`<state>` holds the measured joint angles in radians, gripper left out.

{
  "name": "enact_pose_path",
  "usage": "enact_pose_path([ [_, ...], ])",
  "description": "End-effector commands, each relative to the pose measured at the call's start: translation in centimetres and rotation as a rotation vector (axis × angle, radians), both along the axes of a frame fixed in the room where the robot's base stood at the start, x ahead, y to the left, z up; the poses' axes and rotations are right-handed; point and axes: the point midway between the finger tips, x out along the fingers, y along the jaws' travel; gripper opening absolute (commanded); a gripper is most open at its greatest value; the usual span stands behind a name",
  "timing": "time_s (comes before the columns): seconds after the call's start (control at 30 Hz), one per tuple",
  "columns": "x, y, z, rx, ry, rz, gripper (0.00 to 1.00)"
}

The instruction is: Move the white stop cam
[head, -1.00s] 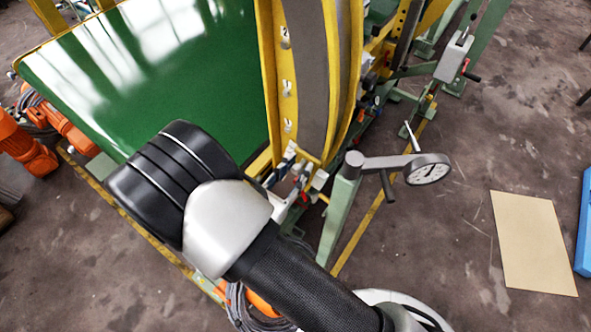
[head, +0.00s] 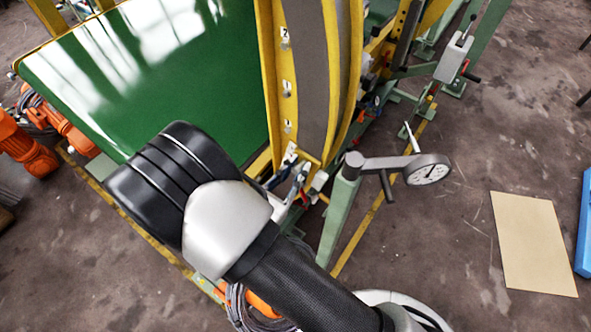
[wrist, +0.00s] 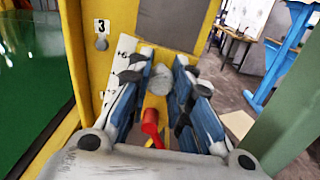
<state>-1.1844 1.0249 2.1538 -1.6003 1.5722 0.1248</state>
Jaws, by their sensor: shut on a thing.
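The white stop cam (wrist: 160,80) seems to be the pale, rounded piece between my fingertips in the wrist view, in front of the yellow frame. My gripper (wrist: 161,88) is shut on it, with one blue-sided, dark-padded finger on each side. Parts of the cam are hidden by the pads. A red handle (wrist: 150,124) shows below it, between the fingers. In the head view my gripper (head: 298,178) is at the foot of the yellow ring frame, partly hidden by my wrist.
A green post (wrist: 285,110) stands close on the right. A dial gauge (head: 427,169) on an arm is right of my gripper. A green panel (head: 190,70) lies left.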

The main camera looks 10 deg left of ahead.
Motion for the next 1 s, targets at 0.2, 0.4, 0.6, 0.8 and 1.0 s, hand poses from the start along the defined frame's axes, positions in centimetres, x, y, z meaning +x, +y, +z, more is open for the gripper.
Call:
enact_pose_path([
  [0.2, 0.1, 0.2, -1.4, 0.011, -0.003, 0.000, 0.00],
  [0.4, 0.3, 0.7, -5.0, 0.043, -0.016, 0.000, 0.00],
  [0.6, 0.4, 1.0, -6.6, 0.065, -0.024, 0.001, 0.00],
  [0.8, 0.4, 1.0, -6.3, 0.066, -0.025, 0.001, 0.00],
  [1.0, 0.4, 1.0, -6.2, 0.065, -0.025, 0.001, 0.29],
])
